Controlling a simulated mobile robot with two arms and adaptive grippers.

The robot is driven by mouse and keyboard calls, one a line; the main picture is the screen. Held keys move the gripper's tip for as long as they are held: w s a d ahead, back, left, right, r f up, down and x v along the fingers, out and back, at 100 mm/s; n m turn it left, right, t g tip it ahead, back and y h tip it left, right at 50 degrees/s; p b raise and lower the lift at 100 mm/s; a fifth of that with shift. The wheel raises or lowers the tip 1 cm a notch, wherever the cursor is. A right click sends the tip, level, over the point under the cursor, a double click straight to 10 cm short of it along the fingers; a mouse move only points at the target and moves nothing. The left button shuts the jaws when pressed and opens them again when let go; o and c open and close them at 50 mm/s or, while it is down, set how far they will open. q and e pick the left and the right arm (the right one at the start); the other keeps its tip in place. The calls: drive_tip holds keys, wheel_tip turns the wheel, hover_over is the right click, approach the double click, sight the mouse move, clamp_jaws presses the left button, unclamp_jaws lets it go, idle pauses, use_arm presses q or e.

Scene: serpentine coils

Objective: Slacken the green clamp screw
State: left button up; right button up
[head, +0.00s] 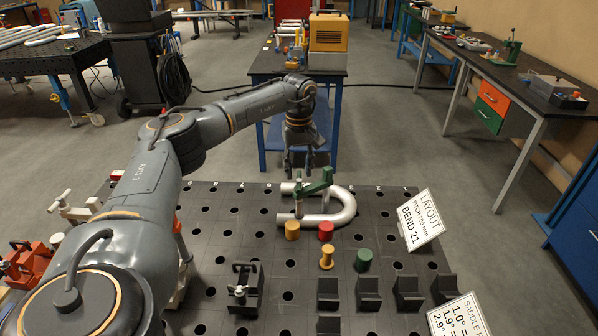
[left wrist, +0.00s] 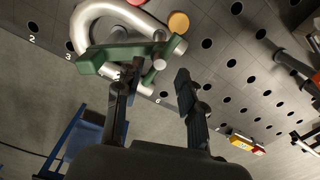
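The green clamp (head: 318,187) sits over the U-shaped silver pipe (head: 347,207) on the dark perforated table. In the left wrist view the green clamp (left wrist: 105,60) lies across the pipe (left wrist: 85,22). My left gripper (head: 299,168) hangs just behind the clamp in the head view, pointing down. In the left wrist view my left gripper (left wrist: 158,78) has its fingers spread apart, with nothing gripped. Whether a finger touches the clamp cannot be told. My right gripper is not in view.
Yellow (head: 292,230), red (head: 326,230) and green (head: 363,260) pegs stand in front of the pipe. Black saddle blocks (head: 368,293) and a small black clamp fixture (head: 245,288) are nearer. A layout sign (head: 420,220) stands right. A blue-legged table (head: 335,68) stands behind.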

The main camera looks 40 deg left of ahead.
sight(299, 184)
use_arm(q)
drive_tip(key=shift+f, duration=1.4)
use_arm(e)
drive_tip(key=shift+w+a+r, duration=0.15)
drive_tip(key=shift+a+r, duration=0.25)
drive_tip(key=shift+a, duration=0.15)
use_arm(q)
drive_tip(key=shift+c, duration=0.4)
drive_tip(key=c, duration=0.7)
clamp_jaws()
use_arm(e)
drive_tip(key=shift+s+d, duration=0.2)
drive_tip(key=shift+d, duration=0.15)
use_arm(q)
drive_tip(key=shift+p, duration=0.3)
